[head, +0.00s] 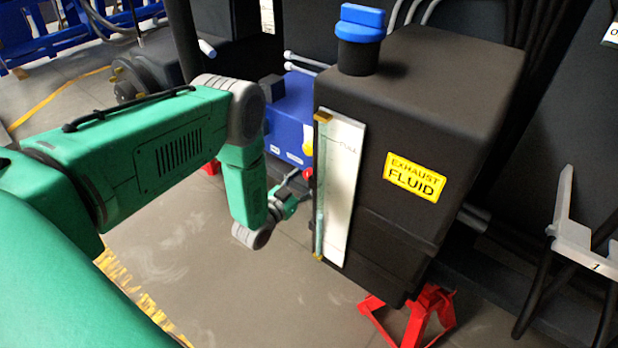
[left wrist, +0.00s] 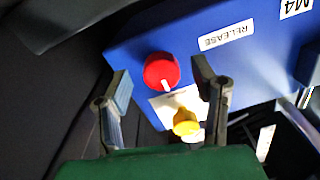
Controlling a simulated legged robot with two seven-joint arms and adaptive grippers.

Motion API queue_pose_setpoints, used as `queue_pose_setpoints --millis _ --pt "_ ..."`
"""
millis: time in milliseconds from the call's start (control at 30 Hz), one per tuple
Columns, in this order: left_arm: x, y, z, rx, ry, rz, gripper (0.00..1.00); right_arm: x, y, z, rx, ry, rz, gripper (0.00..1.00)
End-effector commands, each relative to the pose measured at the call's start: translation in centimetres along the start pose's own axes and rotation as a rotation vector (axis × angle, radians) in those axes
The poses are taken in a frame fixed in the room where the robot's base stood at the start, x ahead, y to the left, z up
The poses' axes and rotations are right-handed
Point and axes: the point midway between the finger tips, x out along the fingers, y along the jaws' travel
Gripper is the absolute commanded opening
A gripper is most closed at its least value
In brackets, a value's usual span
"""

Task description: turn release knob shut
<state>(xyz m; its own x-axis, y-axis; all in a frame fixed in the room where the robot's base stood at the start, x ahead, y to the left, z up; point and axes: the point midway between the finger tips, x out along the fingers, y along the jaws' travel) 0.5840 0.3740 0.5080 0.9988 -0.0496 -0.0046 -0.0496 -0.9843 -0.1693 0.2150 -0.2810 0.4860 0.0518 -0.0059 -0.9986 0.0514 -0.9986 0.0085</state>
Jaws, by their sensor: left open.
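The release knob (left wrist: 161,70) is a round red knob with a white pointer mark, on a blue box (left wrist: 140,45) beside a white label reading RELEASE (left wrist: 226,35). In the left wrist view my left gripper (left wrist: 158,85) is open, with one finger on each side of the red knob and apart from it. A yellow knob (left wrist: 186,122) sits just below the red one. In the head view the left gripper (head: 303,190) is beside the blue box (head: 290,120), and the red knob (head: 308,172) shows small at its tips. My right gripper is not in view.
A black tank (head: 440,90) marked EXHAUST FLUID, with a blue cap (head: 361,25) and a clear level gauge (head: 340,185), stands close right of my left gripper. A red stand (head: 430,310) is under it. Grey floor (head: 230,290) is open below the arm.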

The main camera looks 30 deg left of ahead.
Motion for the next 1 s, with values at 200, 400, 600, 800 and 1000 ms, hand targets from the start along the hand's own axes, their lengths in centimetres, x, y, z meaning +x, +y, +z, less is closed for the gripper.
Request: queue_pose_setpoints --millis 200,400,600,800,1000 --pt "-4.9 0.0 0.3 -0.001 -0.008 0.001 0.53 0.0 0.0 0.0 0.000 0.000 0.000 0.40" --pt "-8.3 0.0 0.3 -0.002 -0.008 0.001 0.53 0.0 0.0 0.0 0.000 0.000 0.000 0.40" --pt "-9.7 -0.1 0.3 -0.001 -0.005 0.001 0.53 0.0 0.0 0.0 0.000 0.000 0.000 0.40" --pt "-9.8 -0.1 0.3 -0.001 -0.005 0.001 0.53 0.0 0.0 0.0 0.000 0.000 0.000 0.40" --pt "-9.8 -0.1 0.3 -0.001 -0.005 0.001 0.53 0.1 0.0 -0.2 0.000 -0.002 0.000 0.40"
